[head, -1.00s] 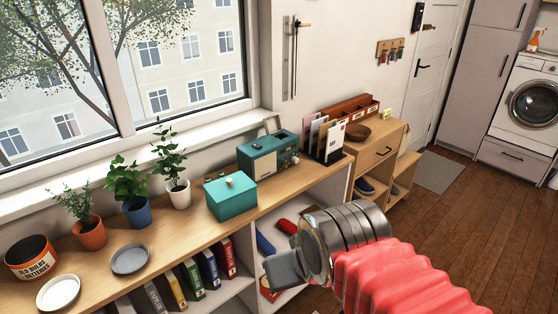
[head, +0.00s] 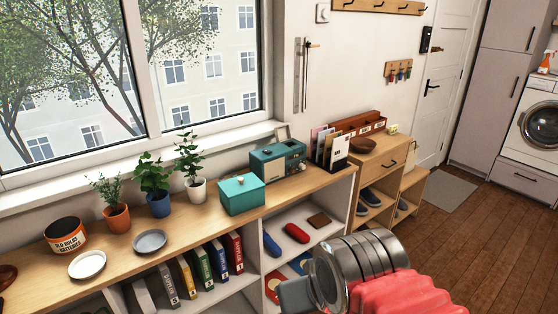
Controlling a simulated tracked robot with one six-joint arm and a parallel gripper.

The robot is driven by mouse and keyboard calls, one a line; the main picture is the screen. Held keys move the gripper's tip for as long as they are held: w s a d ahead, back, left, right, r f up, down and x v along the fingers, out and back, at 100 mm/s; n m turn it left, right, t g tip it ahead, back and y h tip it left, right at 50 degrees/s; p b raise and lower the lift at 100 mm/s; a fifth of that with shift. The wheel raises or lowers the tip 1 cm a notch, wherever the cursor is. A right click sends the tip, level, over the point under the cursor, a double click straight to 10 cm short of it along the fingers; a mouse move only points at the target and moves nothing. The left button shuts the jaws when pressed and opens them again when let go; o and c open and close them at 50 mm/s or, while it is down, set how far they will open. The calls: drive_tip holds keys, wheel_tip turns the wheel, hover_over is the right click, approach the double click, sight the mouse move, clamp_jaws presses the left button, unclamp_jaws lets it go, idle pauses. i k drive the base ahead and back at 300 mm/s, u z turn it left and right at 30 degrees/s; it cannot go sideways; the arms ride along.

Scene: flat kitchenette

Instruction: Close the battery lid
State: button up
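A teal radio (head: 278,164) with a pale front stands on the light wooden shelf top below the window's right end. I see no lid clearly on it, and its back is hidden. My gripper (head: 296,296) is at the bottom centre, in front of the shelf and apart from all these. Only one grey finger shows clearly, so its opening is unclear.
Three potted plants, including a blue pot (head: 159,204), and two plates, one grey (head: 150,241), stand on the shelf top (head: 205,230). A letter holder (head: 334,150) stands right of the radio. Books (head: 204,270) and small items fill the shelves below.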

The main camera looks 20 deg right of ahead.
sight(281, 133)
drive_tip(key=z, duration=0.4)
drive_tip(key=i, duration=1)
drive_tip(key=z, duration=2.4)
